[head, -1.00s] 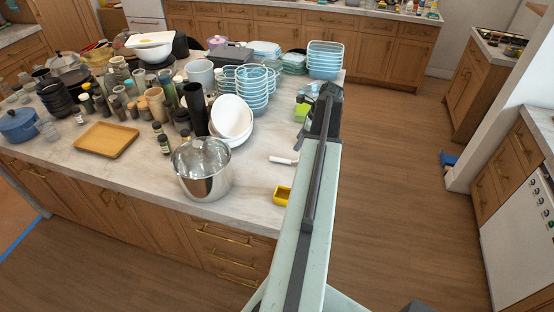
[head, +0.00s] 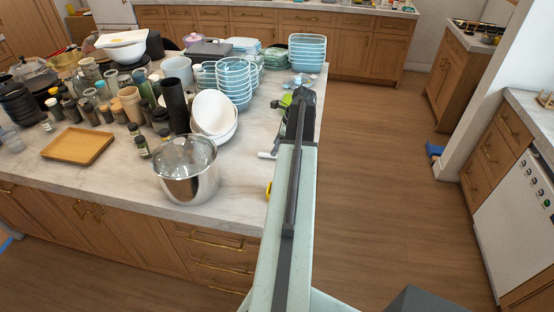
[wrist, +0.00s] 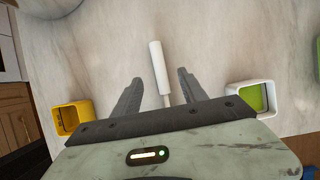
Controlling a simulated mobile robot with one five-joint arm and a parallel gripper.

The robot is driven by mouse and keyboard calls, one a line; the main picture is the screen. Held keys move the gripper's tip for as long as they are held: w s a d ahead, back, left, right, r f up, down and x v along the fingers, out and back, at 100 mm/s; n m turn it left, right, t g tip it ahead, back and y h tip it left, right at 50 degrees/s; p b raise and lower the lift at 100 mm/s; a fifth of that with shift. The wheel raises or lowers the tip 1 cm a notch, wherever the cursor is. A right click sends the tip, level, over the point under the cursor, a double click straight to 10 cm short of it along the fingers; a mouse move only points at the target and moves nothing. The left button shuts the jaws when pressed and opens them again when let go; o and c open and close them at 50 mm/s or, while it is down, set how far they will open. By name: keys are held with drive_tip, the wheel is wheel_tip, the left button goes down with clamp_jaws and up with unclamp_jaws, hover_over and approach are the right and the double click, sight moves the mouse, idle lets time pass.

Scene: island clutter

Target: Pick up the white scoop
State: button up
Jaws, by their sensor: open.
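A white cylindrical handle with a thin metal shaft, apparently the white scoop (wrist: 158,62), lies on the marble counter in the wrist view. Its handle lies between my gripper's fingers (wrist: 159,78), apart from both in the picture; the shaft's lower end is hidden behind the gripper body. My gripper is open and points down at the counter. In the head view a small part of the white handle (head: 266,155) shows just left of my arm; the rest is hidden by the arm.
A yellow square container (wrist: 75,117) is left of my gripper and a white one with a green inside (wrist: 240,97) is right of it. A steel pot (head: 187,170), white bowls (head: 213,115) and blue containers (head: 234,85) crowd the counter left of my arm.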

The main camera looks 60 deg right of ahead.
drive_tip(key=b+x, duration=0.4)
drive_tip(key=x, duration=0.1)
drive_tip(key=shift+r, duration=0.15)
clamp_jaws()
drive_tip(key=shift+r+p, duration=0.5)
drive_tip(key=shift+p, duration=0.15)
wheel_tip(320, 180, up, 3)
drive_tip(key=p, duration=0.3)
drive_tip(key=shift+r, duration=0.1)
drive_tip(key=s+d, duration=0.3)
drive_tip(key=s, duration=0.1)
drive_tip(key=s+d, duration=0.3)
drive_tip(key=s, duration=0.2)
drive_tip(key=s+d+p, duration=0.1)
drive_tip(key=s+d, duration=0.2)
drive_tip(key=s, duration=0.1)
drive_tip(key=shift+s+r, duration=0.2)
drive_tip(key=shift+r, duration=0.2)
drive_tip(key=c, duration=0.8)
unclamp_jaws()
clamp_jaws()
